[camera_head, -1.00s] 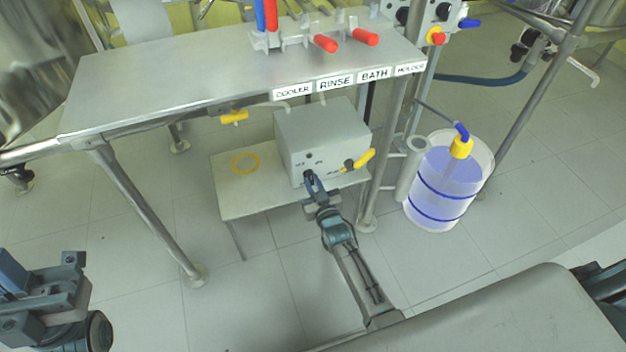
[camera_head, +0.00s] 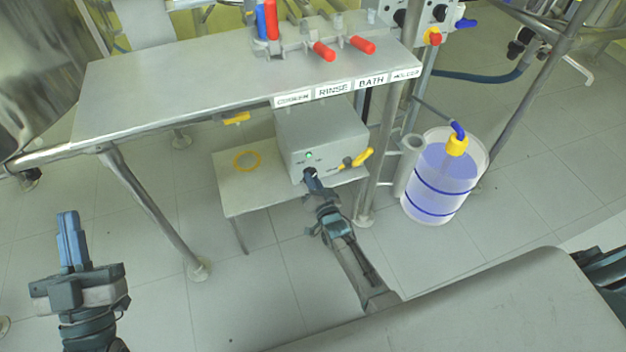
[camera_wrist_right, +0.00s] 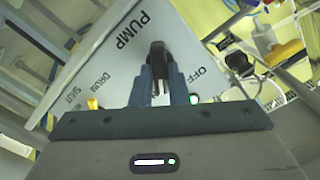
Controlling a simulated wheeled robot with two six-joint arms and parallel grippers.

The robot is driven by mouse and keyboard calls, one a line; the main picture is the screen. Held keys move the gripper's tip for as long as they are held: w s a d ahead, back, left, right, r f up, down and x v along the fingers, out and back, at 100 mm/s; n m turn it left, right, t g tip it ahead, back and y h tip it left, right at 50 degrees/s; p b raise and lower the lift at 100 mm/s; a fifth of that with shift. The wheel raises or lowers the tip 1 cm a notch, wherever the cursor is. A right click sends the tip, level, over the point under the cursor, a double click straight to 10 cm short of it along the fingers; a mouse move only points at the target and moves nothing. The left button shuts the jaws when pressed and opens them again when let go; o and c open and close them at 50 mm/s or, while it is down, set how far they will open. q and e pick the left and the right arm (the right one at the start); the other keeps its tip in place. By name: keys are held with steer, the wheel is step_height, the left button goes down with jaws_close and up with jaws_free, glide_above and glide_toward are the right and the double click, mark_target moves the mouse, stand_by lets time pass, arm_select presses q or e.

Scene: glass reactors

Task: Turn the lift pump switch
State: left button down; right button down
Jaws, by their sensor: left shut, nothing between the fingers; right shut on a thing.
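The lift pump is a grey box (camera_head: 325,137) on the low shelf under the table. Its front panel shows in the right wrist view (camera_wrist_right: 125,62), with the words PUMP and OFF. My right gripper (camera_head: 311,174) is at the lower left of this panel, shut on the black switch knob (camera_wrist_right: 157,55). The knob stands between the two fingers in the right wrist view. A green light (camera_head: 309,155) glows on the panel above the gripper. My left gripper (camera_head: 69,222) is shut and empty, over the floor at the far left, away from the pump.
A steel table (camera_head: 240,68) with COOLER, RINSE, BATH and HOLDER labels stands over the pump. A yellow-handled valve (camera_head: 358,158) sits right of the switch. A table leg (camera_head: 378,165) and a blue-liquid container (camera_head: 442,180) stand further right. A yellow ring (camera_head: 246,160) lies on the shelf.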

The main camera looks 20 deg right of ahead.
arm_select(q)
steer(key=shift+w+f, duration=0.1)
steer(key=shift+f, duration=0.2)
arm_select(e)
steer(key=c, duration=1.4)
jaws_free()
